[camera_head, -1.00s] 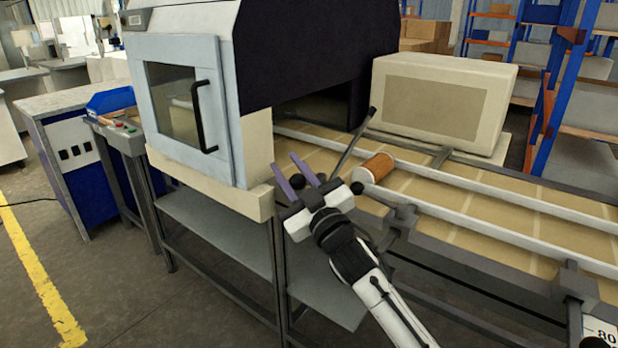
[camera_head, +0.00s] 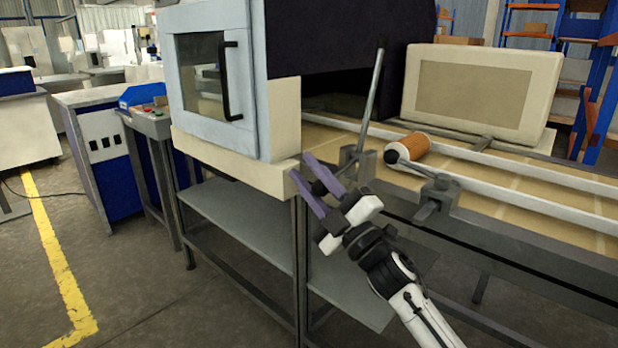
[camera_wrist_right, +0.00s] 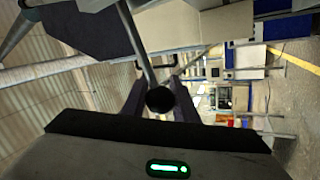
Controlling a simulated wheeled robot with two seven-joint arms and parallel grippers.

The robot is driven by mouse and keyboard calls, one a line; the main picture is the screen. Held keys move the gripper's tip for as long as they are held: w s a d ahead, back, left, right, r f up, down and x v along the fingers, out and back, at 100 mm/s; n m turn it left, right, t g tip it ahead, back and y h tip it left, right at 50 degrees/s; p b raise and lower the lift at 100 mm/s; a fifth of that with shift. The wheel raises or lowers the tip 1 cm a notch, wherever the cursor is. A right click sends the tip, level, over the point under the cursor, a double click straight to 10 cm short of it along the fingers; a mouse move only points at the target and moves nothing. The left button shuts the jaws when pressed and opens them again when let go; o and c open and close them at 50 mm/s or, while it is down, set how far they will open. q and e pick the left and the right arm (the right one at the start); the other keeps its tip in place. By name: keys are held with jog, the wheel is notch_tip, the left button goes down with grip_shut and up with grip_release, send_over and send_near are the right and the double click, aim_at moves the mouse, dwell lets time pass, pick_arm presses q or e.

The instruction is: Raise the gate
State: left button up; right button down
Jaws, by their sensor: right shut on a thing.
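The gate is a grey rod (camera_head: 373,95) on a bracket at the conveyor's near edge. It stands steeply up, leaning slightly right in the head view. A black knob (camera_wrist_right: 160,100) ends its handle; the rod runs up from behind it in the right wrist view. My right gripper (camera_head: 302,166), with purple fingers, is shut on this knob beside the bracket; the fingers partly hide it. An orange-brown filter cartridge (camera_head: 415,145) lies on the conveyor (camera_head: 505,185), right of the gate. My left gripper is not in view.
A second black-knobbed lever (camera_head: 391,157) on its own bracket (camera_head: 437,192) is right of the gate. A machine with a windowed door (camera_head: 212,85) stands left, its dark hood over the belt. A beige box (camera_head: 480,95) stands behind the belt. White rails run along the belt.

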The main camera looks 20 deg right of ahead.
jog(key=shift+f+n, duration=0.3)
jog(key=shift+n, duration=0.1)
jog(key=c, duration=1.4)
grip_release()
jog(key=v, duration=1)
jog(key=shift+d, duration=0.2)
